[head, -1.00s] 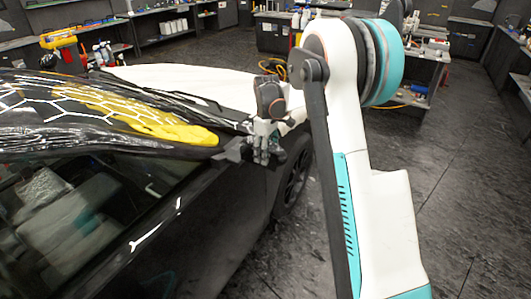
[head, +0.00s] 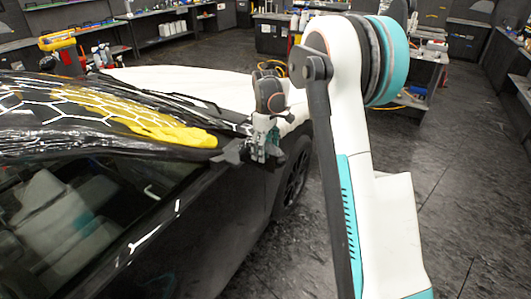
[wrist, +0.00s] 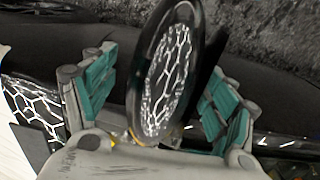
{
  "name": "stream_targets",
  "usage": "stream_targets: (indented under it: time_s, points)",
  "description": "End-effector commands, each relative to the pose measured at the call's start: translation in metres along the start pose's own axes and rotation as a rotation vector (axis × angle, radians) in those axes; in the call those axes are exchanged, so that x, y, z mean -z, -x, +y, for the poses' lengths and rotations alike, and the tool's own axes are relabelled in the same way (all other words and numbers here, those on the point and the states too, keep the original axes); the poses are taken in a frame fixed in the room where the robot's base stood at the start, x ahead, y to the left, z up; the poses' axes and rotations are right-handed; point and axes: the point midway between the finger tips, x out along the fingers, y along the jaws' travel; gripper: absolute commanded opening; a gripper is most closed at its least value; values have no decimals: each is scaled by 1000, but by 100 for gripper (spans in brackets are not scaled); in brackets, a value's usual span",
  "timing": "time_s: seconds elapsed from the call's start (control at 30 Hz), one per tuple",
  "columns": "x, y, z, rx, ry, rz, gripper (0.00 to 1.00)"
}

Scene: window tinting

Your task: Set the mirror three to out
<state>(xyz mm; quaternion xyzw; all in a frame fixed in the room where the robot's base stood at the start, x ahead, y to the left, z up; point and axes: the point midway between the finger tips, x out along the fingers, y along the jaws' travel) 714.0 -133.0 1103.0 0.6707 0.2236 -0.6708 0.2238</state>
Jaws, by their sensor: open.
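The side mirror is a dark oval in the wrist view (wrist: 167,75), its glass reflecting a white hexagon pattern. It stands between the two teal-padded fingers of my gripper (wrist: 160,100), which are open on either side of it. I see a gap on the left; on the right the finger is close to the mirror's dark edge, and contact cannot be told. In the head view my gripper (head: 262,152) is at the car's front side window corner, beside a small dark mirror part (head: 232,152). Most of the mirror is hidden there.
Workbenches line the back. The dark floor (head: 460,180) at right is clear.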

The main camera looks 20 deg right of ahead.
Motion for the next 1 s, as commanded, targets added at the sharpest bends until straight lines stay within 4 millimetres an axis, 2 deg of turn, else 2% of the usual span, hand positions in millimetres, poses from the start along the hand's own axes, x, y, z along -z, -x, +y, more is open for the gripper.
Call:
stream_targets:
  time_s: [0.3, 0.5, 0.67, 1.0]
  points:
    - [0, 65, 0, -1, 0, 0, 78]
    - [0, 91, 0, -1, 0, 0, 78]
    - [0, 99, 0, -1, 0, 0, 78]
    - [0, 99, 0, -1, 0, 0, 78]
